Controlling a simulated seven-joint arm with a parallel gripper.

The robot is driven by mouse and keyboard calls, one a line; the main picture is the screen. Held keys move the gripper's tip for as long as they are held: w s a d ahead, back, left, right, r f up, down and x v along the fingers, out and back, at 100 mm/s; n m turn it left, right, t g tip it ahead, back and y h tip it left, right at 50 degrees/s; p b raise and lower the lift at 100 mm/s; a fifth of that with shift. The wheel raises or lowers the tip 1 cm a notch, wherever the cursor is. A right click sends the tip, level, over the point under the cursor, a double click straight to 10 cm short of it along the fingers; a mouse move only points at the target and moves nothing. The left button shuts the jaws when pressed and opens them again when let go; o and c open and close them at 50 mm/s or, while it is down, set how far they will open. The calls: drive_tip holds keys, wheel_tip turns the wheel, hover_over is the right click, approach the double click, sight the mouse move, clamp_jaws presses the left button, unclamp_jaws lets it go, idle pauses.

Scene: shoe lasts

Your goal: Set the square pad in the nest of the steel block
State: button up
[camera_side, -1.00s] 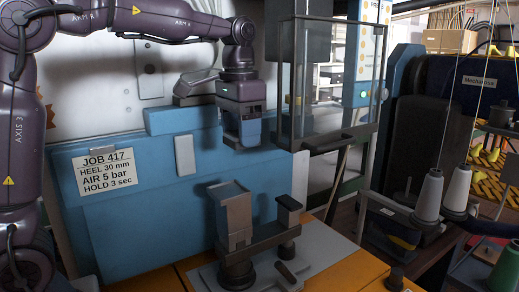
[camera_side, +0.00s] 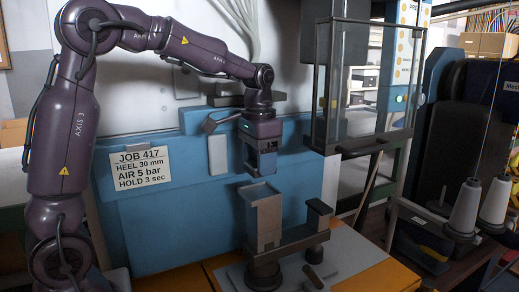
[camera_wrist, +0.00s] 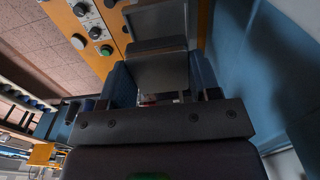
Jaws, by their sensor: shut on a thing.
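The steel block (camera_side: 264,222) stands upright on a dark fixture, with a shallow rimmed nest (camera_side: 259,190) on its top. My gripper (camera_side: 263,176) points down just above the block, with a small gap in the side view. In the wrist view my gripper (camera_wrist: 162,85) is shut on the grey square pad (camera_wrist: 162,72), which sits between the two dark blue fingers. Beyond the pad, the rimmed nest (camera_wrist: 158,18) shows in part; the pad and gripper hide its near side. In the side view the fingers largely hide the pad.
A dark post (camera_side: 318,220) rises right of the block on the same fixture. A blue panel (camera_side: 165,225) with a job card (camera_side: 141,167) stands behind. A glass-sided guard (camera_side: 360,85) hangs at upper right. The orange table (camera_side: 385,277) is clear at the front right.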

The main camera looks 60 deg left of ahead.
sight(259, 193)
drive_tip(key=shift+f, duration=2.25)
drive_tip(key=shift+f, duration=0.2)
drive_tip(key=o, duration=1.1)
drive_tip(key=shift+c, duration=0.2)
wheel_tip(259, 193, up, 13)
drive_tip(key=shift+s, duration=0.15)
